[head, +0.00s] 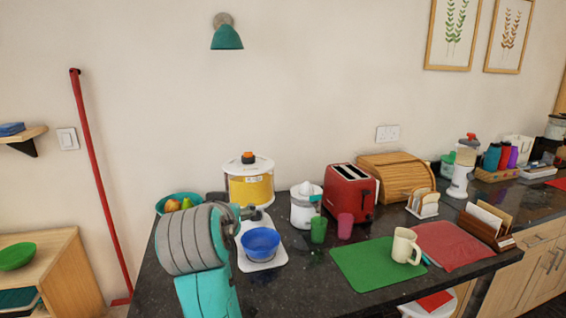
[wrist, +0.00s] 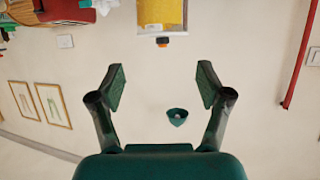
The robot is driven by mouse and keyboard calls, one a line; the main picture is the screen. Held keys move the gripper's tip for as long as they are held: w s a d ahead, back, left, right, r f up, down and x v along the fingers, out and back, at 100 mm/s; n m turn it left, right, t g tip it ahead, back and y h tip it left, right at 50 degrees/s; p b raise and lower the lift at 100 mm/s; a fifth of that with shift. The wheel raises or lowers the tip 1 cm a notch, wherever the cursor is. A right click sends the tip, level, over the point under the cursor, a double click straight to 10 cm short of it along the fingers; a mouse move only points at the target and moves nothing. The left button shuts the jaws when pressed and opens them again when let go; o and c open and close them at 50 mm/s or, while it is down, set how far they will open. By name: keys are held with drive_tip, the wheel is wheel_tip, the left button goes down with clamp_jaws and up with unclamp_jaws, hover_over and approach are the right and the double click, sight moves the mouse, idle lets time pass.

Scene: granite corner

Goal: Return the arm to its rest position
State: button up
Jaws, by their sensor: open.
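My gripper (wrist: 162,85) is open, with its two dark green finger pads wide apart and nothing between them. In the wrist view, which is upside down, it faces the plain wall, with the teal wall lamp (wrist: 177,116) beyond the fingers. In the head view my teal and grey arm rises at the lower left, in front of the dark counter (head: 300,285). Dark parts at the arm's end show beside the blue bowl (head: 261,243); the fingers are hard to make out there.
Near my arm are a fruit bowl (head: 163,203), a yellow cooker (head: 250,187) and a white juicer (head: 305,210). A red toaster (head: 347,196), a green mat (head: 365,265) and a cream mug (head: 404,246) stand further right. A red pole (head: 96,170) leans on the wall.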

drive_tip(key=s+d+f+n, duration=0.15)
drive_tip(key=d+f, duration=0.25)
drive_tip(key=f, duration=0.5)
drive_tip(key=s+d+f, duration=0.3)
drive_tip(key=d+f, duration=0.1)
drive_tip(key=f, duration=0.5)
drive_tip(key=s+d+f+n, duration=0.15)
drive_tip(key=d+f, duration=0.35)
drive_tip(key=f, duration=0.5)
drive_tip(key=s+d+f+y, duration=0.1)
drive_tip(key=s+d+f, duration=0.35)
drive_tip(key=s, duration=0.35)
drive_tip(key=s+d+f+y, duration=0.1)
drive_tip(key=s+d+f, duration=0.3)
drive_tip(key=s+f, duration=0.3)
drive_tip(key=s+d+r+m, duration=0.1)
drive_tip(key=s+d+r, duration=0.1)
drive_tip(key=s, duration=0.8)
drive_tip(key=s+d+r+m+h, duration=0.1)
drive_tip(key=s+d+r, duration=0.1)
drive_tip(key=s, duration=0.8)
drive_tip(key=s+d+r+m+t+h, duration=0.1)
drive_tip(key=s+d, duration=0.3)
drive_tip(key=s, duration=0.7)
drive_tip(key=shift+r, duration=0.55)
